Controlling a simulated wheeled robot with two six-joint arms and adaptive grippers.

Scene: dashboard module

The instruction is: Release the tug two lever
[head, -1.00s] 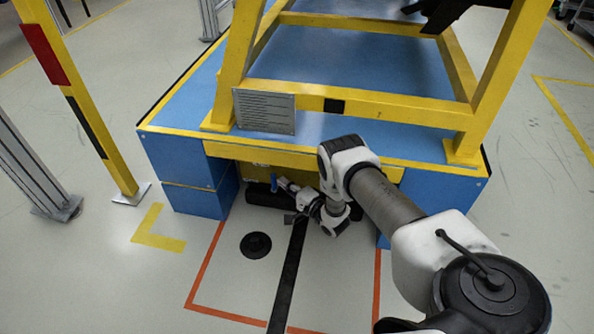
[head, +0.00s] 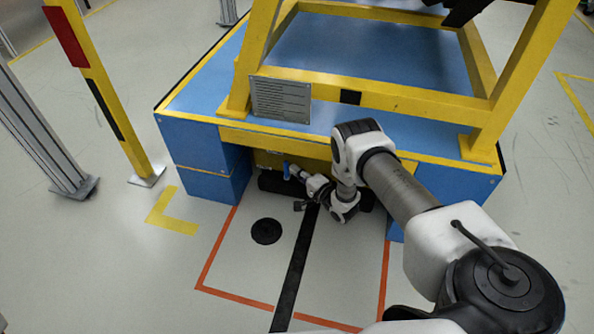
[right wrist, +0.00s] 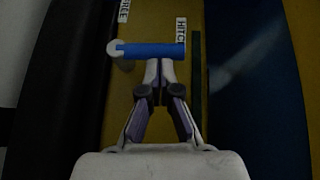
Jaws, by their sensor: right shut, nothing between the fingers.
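The lever is a blue bar (right wrist: 155,50) with a white round end on its left. It lies level across a yellow panel (right wrist: 150,20) in the right wrist view. In the head view the blue lever (head: 286,171) shows small under the front of the platform. My right gripper (right wrist: 160,66) is shut and empty. Its fingertips are right at the lever's near side, at about its middle; I cannot tell whether they touch it. In the head view my right gripper (head: 297,173) is beside the lever. My left gripper is not in view.
A blue platform (head: 203,147) with a yellow frame (head: 400,106) stands over the recess my right arm reaches into. Partly hidden white labels (right wrist: 181,30) sit by the lever. A yellow post (head: 98,95) stands at left.

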